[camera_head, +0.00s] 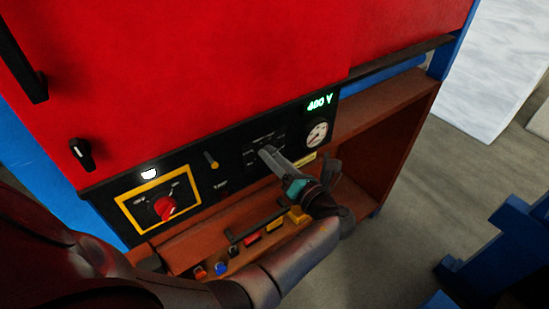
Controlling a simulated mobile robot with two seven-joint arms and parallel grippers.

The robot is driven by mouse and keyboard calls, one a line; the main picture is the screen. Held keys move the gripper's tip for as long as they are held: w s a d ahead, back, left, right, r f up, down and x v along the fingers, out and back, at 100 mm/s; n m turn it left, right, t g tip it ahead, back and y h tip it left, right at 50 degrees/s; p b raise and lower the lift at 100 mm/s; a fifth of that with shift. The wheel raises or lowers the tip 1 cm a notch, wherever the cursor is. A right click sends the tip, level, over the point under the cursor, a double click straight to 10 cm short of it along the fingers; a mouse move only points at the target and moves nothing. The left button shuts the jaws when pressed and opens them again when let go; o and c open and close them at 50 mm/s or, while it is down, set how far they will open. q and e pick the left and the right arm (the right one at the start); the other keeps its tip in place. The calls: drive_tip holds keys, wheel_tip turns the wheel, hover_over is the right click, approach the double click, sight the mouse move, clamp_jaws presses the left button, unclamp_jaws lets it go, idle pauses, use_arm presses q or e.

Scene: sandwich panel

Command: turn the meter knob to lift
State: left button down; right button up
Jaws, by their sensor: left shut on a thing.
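My left arm reaches in from the lower left, and my left gripper (268,153) is at the black control panel (234,185). Its fingers are shut on a small knob at the dial with faint markings, left of the round gauge (317,134). I take this to be the meter knob; the fingertips hide it, so its pointing direction cannot be told. A green display (320,103) above the gauge appears to read 480 V. My right gripper is not in view.
A red rotary switch (165,207) sits in a yellow frame at the panel's left. A yellow-tipped lever (211,160) stands left of my gripper. Several coloured buttons line the brown shelf below. Blue structures (505,245) stand at lower right; grey floor is clear between.

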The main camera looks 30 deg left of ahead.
use_arm(q)
drive_tip(key=shift+m, duration=0.9)
drive_tip(key=shift+c, duration=1.9)
unclamp_jaws()
